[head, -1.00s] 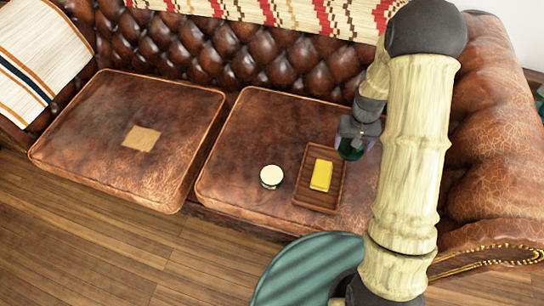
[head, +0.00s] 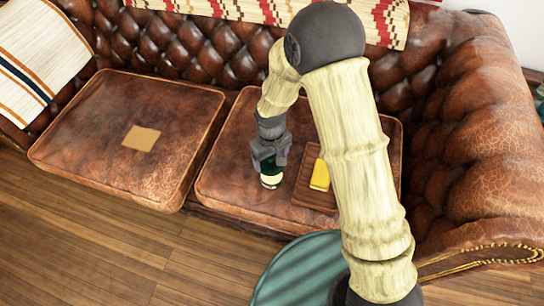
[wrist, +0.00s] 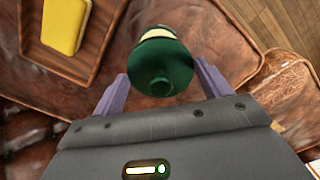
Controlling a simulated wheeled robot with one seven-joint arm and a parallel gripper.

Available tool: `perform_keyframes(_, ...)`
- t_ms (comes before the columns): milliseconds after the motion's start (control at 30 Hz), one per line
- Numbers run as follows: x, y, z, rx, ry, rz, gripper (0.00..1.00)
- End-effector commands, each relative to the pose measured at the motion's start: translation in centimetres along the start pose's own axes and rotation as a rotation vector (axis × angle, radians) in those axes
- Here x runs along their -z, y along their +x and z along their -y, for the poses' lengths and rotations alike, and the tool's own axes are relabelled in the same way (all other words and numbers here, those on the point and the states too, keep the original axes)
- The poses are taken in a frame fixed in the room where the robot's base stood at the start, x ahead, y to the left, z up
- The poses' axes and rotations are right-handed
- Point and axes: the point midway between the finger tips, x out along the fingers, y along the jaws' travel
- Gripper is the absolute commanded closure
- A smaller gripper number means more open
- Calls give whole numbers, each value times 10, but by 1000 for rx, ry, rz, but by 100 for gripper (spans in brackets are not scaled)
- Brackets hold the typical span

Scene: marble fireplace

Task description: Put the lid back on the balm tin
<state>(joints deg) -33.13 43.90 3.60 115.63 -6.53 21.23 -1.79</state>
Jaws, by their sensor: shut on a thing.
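The balm tin (head: 271,183) stands on the right seat cushion, left of the wooden tray, its cream top partly showing. My gripper (head: 268,163) is over it, shut on the dark green lid (wrist: 162,66), which has a round knob facing the wrist camera. In the wrist view the lid sits between the two purple fingers of my gripper (wrist: 158,88). A cream strip of the tin (wrist: 158,34) shows beyond the lid's far edge. The lid hides most of the tin there, and I cannot tell whether they touch.
The wooden tray (head: 313,205) with a yellow block (head: 320,175) lies just right of the tin. The left cushion (head: 90,135) holds only a flat tan square (head: 141,138). The sofa's tufted back (head: 200,55) rises behind. The cushion's front edge is close to the tin.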

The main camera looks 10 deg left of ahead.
Motion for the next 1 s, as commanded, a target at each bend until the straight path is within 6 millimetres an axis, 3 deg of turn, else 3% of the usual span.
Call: perform_keyframes(1000,0,63,-3,0,6,0,45)
